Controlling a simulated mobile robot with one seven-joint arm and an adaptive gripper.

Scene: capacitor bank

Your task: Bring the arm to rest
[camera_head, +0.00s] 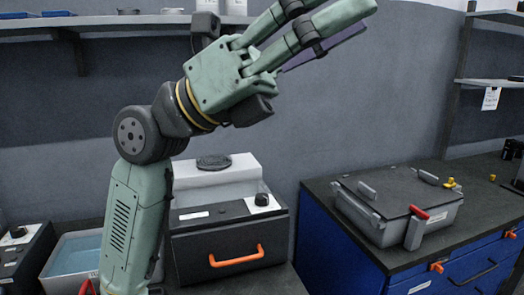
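My arm rises at the left of the head view. My gripper (318,22) is at the top middle, raised well above the worktops and pointing up and to the right. Its green fingers run to the top edge, and some of the finger ends are cut off. A dark purplish flat piece (330,48) shows just behind the lower finger; I cannot tell whether it is part of the gripper or a separate thing. I cannot tell whether the gripper is open or shut.
Behind my arm stands a dark box with an orange handle (236,256). A tray of blue liquid (78,254) is at the lower left. A grey lidded case with a red-tipped lever (400,205) sits on the blue cabinet (335,250). A wall shelf (120,20) runs behind the gripper.

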